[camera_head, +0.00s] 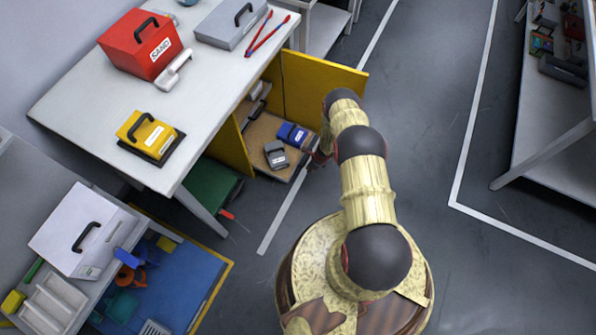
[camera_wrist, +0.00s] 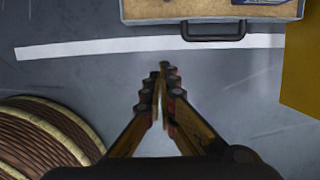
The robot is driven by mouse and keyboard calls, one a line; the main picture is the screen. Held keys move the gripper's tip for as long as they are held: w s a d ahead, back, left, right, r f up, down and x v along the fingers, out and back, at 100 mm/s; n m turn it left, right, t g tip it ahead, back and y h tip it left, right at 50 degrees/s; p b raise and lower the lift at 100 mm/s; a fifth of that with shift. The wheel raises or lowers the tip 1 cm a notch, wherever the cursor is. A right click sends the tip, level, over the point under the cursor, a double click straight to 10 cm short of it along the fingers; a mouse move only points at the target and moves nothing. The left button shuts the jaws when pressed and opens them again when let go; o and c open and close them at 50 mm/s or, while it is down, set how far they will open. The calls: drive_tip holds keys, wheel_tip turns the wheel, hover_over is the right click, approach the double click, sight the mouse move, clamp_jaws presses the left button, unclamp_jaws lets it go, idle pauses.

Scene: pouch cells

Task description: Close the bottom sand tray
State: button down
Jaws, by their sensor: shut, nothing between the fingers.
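The bottom sand tray (camera_head: 262,132) has a tan floor and sits low in the cabinet under the white table. It sticks out between the yellow doors, with a blue item (camera_head: 292,134) and a grey item (camera_head: 276,154) on it. In the wrist view the tray's front edge (camera_wrist: 150,20) lies at the top, with a dark handle (camera_wrist: 214,32) on it. My gripper (camera_head: 318,160) is beside the tray's front. In the wrist view my gripper (camera_wrist: 163,68) is shut and empty, its tips short of the handle and left of it.
The open yellow door (camera_head: 318,86) stands behind the tray and another yellow panel (camera_head: 232,143) is on its left. A green box (camera_head: 210,186) is on the floor to the left. A red SAND box (camera_head: 145,45) stands on the table.

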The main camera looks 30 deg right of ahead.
drive_tip(key=w+a+f+b, duration=0.4)
drive_tip(key=w+f+b, duration=0.1)
drive_tip(key=f+b, duration=0.3)
drive_tip(key=shift+w+f, duration=0.15)
drive_tip(key=shift+f, duration=0.55)
